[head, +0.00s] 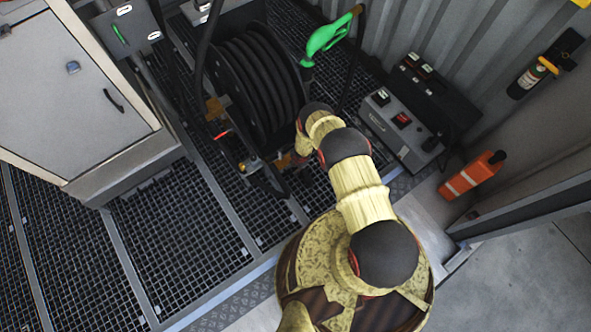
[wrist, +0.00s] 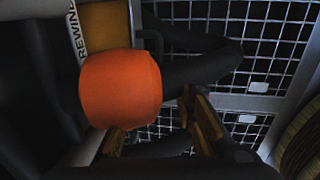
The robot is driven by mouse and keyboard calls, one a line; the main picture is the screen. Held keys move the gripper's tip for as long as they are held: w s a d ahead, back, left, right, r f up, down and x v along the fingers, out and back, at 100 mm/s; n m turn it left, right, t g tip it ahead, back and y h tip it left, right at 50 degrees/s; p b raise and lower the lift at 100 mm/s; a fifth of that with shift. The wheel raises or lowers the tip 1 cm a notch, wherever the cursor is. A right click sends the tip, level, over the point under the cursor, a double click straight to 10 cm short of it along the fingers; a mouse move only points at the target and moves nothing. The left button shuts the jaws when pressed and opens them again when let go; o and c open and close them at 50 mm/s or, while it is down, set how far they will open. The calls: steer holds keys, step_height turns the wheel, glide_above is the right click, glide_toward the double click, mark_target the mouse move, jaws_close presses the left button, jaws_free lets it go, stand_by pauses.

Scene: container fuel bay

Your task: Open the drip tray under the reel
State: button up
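The black hose reel (head: 262,85) stands on the grated floor in the head view. I cannot make out a drip tray under it; my arm and the reel's frame cover part of that area. My gripper (head: 282,163) is low at the reel's front right side, small and partly hidden in the head view. In the wrist view my gripper (wrist: 158,132) has its two brown fingers spread apart with a gap between them. A rounded orange knob (wrist: 120,90) is close by the left finger; I cannot tell whether they touch.
A label reading "REWIND" (wrist: 75,32) is beside the knob. A green nozzle (head: 325,38) hangs right of the reel. A grey control box (head: 398,122) and an orange canister (head: 472,175) stand at right. A white cabinet (head: 70,90) is at left. Open floor grating (head: 175,240) is in front.

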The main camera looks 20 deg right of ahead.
steer(key=shift+w+a+f+b, duration=0.1)
steer(key=shift+w+f+b, duration=0.1)
steer(key=shift+f+b, duration=0.7)
steer(key=shift+w+f+b, duration=0.15)
steer(key=shift+f+b, duration=0.25)
steer(key=shift+f, duration=0.85)
steer(key=shift+c, duration=1.4)
steer(key=c, duration=0.4)
jaws_close()
